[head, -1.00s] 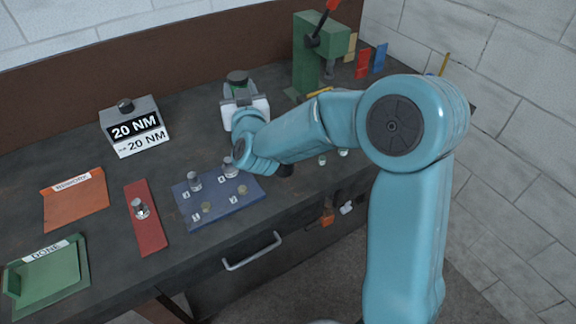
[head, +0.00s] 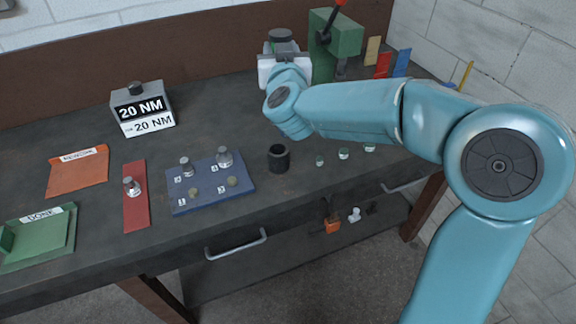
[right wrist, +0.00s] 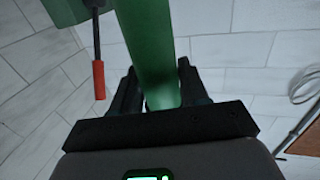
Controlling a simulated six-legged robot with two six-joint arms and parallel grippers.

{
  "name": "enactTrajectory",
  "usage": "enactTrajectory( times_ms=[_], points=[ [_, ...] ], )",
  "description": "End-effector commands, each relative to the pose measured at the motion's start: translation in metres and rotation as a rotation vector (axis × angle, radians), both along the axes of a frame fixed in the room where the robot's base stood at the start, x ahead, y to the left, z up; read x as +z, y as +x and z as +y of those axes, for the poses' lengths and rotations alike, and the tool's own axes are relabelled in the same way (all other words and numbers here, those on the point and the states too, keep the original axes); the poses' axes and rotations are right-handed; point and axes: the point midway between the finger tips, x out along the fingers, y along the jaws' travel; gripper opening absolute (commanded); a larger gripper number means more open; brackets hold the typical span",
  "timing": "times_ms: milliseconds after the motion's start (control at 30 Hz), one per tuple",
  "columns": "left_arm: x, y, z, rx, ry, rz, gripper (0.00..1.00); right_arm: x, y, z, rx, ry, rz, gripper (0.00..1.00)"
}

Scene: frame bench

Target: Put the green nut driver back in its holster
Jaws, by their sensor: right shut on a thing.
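The green nut driver (right wrist: 155,60) shows in the right wrist view as a green cylinder between the fingers of my right gripper (right wrist: 158,98). The gripper is shut on it; the driver's far end runs out of that picture. In the head view my right gripper (head: 284,70) is over the back of the bench, left of the green press, its fingers hidden. An upright black cup (head: 279,158), which looks like the holster, stands near the front edge, in front of and below my right arm. Its mouth is open and dark inside. My left gripper is not in view.
A blue tray (head: 205,195) with numbered spots and metal parts lies left of the cup. Several small pale parts (head: 344,154) lie to its right. A green press (head: 345,42) with a red-tipped lever stands behind. A 20 NM box (head: 142,108) is at back left.

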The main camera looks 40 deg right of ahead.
Motion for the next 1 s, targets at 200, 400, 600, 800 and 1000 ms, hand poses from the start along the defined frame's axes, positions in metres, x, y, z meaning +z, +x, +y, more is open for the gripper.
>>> enactTrajectory(
  times_ms=[200, 400, 600, 800, 1000],
  points=[
    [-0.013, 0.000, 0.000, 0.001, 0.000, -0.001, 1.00, -0.041, 0.002, 0.008, 0.008, -0.004, 0.008, 0.00],
    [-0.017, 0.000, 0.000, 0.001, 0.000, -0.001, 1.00, -0.098, 0.002, 0.009, 0.009, -0.002, 0.009, 0.00],
    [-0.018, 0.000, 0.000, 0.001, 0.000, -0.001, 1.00, -0.141, 0.001, 0.009, 0.010, 0.000, 0.004, 0.00],
    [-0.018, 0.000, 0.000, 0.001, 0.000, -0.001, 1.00, -0.160, 0.000, 0.008, 0.009, -0.002, 0.001, 0.00],
    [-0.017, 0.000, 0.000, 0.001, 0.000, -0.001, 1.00, -0.192, -0.001, 0.007, 0.009, 0.000, 0.004, 0.00]
  ],
)
